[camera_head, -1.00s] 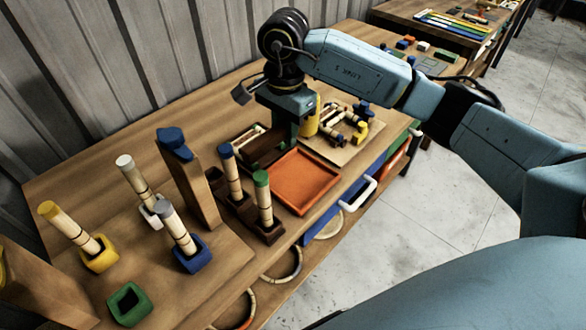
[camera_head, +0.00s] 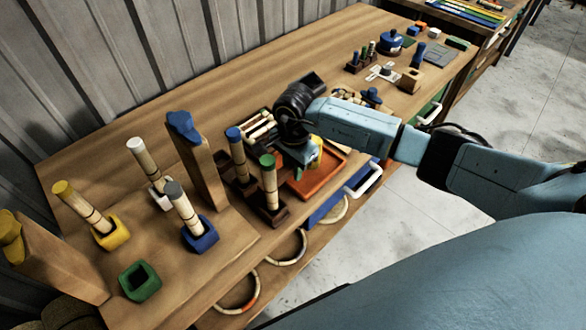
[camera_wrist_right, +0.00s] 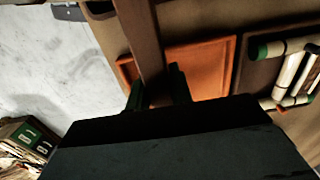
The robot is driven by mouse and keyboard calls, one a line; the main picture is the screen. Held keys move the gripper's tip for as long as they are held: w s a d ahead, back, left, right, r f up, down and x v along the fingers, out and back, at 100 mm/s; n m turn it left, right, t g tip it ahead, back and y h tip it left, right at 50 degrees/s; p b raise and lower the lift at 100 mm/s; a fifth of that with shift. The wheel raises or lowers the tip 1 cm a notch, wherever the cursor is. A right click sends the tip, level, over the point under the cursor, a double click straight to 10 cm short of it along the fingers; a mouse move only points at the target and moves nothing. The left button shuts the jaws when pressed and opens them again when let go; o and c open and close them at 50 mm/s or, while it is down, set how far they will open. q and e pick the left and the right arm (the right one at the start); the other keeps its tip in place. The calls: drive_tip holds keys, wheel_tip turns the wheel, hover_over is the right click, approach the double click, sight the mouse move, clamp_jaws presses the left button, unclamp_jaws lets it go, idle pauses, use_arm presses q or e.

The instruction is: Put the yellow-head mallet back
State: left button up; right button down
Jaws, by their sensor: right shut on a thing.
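My right gripper (camera_head: 300,154) is over the orange tray (camera_head: 333,176), seen mostly from behind the wrist. A yellow piece (camera_head: 316,150), apparently the mallet's head, shows beside it, partly hidden. In the right wrist view the gripper (camera_wrist_right: 159,90) is shut on a brown wooden bar (camera_wrist_right: 146,35), apparently the mallet's handle. The bar crosses over the orange tray (camera_wrist_right: 205,68); whether it touches the tray cannot be told. The yellow head cannot be made out in the wrist view. My left gripper is not in view.
A dark tray (camera_wrist_right: 250,82) with green-ended rattan pieces lies beside the orange tray. At left stand rattan sticks in coloured sockets, including a yellow one (camera_head: 110,235), and a tall blue-topped post (camera_head: 205,170). An empty green socket (camera_head: 140,281) is near the front. Parts lie farther back.

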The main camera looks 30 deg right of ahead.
drive_tip(key=shift+f, duration=0.55)
drive_tip(key=shift+f+b, duration=0.35)
drive_tip(key=shift+b, duration=0.1)
drive_tip(key=c, duration=1.7)
unclamp_jaws()
drive_tip(key=shift+f, duration=0.1)
drive_tip(key=o, duration=0.4)
drive_tip(key=shift+o, duration=0.2)
drive_tip(key=shift+r, duration=0.2)
drive_tip(key=shift+r+p, duration=0.25)
drive_tip(key=shift+p, duration=0.2)
wheel_tip(320, 180, up, 12)
drive_tip(key=shift+d+r+b, duration=0.1)
drive_tip(key=shift+b, duration=0.4)
